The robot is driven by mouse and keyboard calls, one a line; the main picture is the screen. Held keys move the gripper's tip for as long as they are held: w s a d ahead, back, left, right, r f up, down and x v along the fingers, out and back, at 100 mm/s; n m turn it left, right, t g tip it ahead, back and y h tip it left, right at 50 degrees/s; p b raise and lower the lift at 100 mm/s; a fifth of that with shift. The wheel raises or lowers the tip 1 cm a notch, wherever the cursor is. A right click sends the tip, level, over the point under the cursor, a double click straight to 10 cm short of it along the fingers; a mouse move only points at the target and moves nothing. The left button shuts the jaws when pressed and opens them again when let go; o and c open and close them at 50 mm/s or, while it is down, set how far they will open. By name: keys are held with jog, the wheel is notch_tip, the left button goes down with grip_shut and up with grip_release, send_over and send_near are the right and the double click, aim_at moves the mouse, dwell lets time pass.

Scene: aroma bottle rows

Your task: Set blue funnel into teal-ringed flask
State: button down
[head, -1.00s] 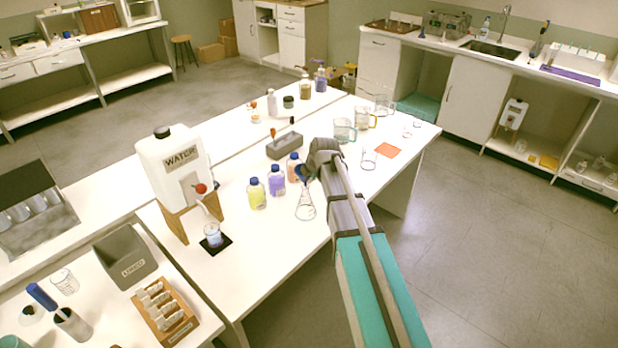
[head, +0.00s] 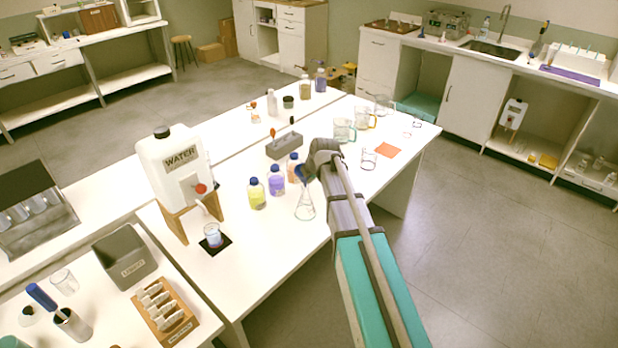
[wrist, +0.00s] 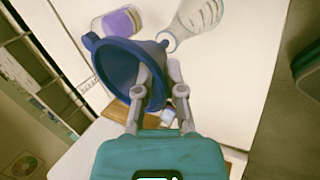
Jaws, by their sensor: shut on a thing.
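The blue funnel (wrist: 118,68) is in my gripper (wrist: 158,72), its wide mouth turned toward the wrist camera. One finger is inside the mouth and the other is outside, shut on its wall. A clear conical flask (head: 305,208) stands upright on the white bench, and its neck shows just beyond the funnel in the wrist view (wrist: 195,20). In the head view a small blue part of the funnel (head: 304,172) shows at the flask's top beside my gripper.
Purple (head: 275,181) and yellow (head: 257,194) bottles with blue caps stand left of the flask. An orange bottle (head: 293,167) stands behind it. Clear beakers (head: 369,159) stand to the right. A white water tank (head: 175,165) is farther left. Bench in front of the flask is bare.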

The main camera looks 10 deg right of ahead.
jog(key=shift+f+b, duration=1.4)
jog(key=shift+f, duration=0.05)
dwell(0.6)
jog(key=c, duration=0.7)
grip_release()
jog(key=shift+o, duration=0.2)
jog(key=shift+r, duration=0.2)
